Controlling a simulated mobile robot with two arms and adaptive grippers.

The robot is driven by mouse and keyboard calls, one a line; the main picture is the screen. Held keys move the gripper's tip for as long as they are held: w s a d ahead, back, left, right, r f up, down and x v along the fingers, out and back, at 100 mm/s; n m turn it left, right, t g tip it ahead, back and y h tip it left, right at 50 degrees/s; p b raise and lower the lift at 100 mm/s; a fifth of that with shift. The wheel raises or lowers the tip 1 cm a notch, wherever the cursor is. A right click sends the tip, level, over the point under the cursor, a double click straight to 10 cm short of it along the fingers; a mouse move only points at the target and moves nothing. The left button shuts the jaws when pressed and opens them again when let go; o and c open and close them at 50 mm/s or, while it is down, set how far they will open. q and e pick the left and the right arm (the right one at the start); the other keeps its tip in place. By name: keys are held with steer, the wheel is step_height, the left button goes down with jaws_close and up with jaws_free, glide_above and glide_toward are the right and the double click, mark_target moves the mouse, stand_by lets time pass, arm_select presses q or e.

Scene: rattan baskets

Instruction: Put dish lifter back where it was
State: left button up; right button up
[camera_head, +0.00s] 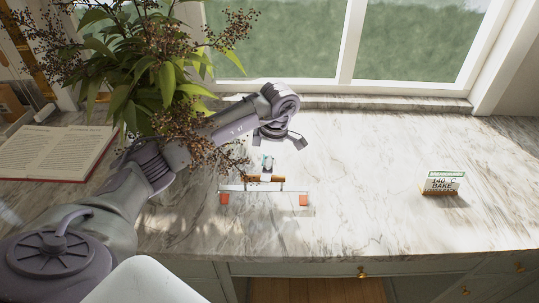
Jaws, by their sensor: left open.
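The dish lifter (266,188) appears to be the small tool with a pale bar, red-orange end pieces and a brown handle piece. It lies on the marble counter near the middle of the head view. My left gripper (281,142) is open and empty, just behind the lifter in the picture and apart from it. How high it hangs above the counter is hard to tell. My right gripper is not in view.
A leafy plant with berry sprigs (150,70) stands at left behind my left arm. An open book (55,150) lies at far left. A small "140°C BAKE" sign (443,184) stands at right. The counter (370,180) between lifter and sign is clear; a window is behind.

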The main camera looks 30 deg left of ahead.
arm_select(q)
step_height(320, 180, up, 8)
steer(key=shift+w+d+f+b, duration=0.2)
steer(key=shift+w+d+b, duration=0.1)
steer(key=shift+d, duration=0.15)
